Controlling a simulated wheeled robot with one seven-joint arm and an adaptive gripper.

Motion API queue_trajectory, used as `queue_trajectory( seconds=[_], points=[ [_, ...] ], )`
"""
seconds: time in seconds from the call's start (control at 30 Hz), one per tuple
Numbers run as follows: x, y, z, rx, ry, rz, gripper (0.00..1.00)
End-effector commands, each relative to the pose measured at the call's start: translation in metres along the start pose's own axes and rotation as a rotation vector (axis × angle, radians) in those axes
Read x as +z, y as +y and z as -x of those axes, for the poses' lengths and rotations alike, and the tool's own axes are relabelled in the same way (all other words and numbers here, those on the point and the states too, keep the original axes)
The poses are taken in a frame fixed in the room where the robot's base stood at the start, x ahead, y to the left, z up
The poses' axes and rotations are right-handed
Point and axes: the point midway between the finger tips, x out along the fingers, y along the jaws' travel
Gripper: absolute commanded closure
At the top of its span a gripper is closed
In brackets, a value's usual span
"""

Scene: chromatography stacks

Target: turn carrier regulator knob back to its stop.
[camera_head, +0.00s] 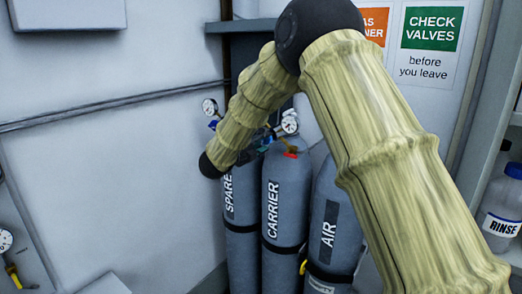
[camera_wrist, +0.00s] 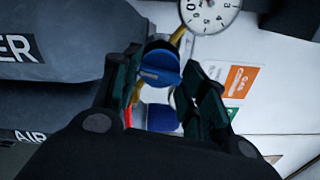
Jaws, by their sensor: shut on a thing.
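The carrier cylinder (camera_head: 285,190) is grey, labelled CARRIER, and stands between the SPARE and AIR cylinders. It also fills the upper left of the wrist view (camera_wrist: 50,25). In the wrist view a blue regulator knob (camera_wrist: 160,68) sits between the two dark green fingers of my gripper (camera_wrist: 165,72), which is shut on it. A round white gauge (camera_wrist: 208,8) on a brass-coloured body is just above. In the head view my arm hides most of the carrier regulator; its gauge (camera_head: 290,125) shows beside my arm.
The spare cylinder (camera_head: 238,235) with its gauge (camera_head: 209,106) is at left, the air cylinder (camera_head: 325,215) at right. A second blue part (camera_wrist: 163,118) lies below the held knob in the wrist view. A RINSE bottle (camera_head: 503,205) stands far right. The left wall is mostly clear.

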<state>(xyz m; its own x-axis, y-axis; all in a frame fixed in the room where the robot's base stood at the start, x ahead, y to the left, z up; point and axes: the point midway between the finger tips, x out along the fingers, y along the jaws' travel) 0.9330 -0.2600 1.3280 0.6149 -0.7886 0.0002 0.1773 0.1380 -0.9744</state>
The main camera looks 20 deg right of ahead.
Motion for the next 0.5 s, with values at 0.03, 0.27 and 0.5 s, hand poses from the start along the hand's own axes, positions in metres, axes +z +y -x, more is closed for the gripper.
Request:
queue_trajectory(
  seconds=[0.03, 0.27, 0.5],
  points=[
    [0.0000, 0.0038, 0.0006, 0.001, -0.002, 0.043, 0.81],
    [0.0006, 0.0023, 0.0008, 0.001, -0.003, 0.262, 0.81],
    [0.0006, 0.0013, 0.0006, 0.001, -0.002, 0.491, 0.81]
  ],
)
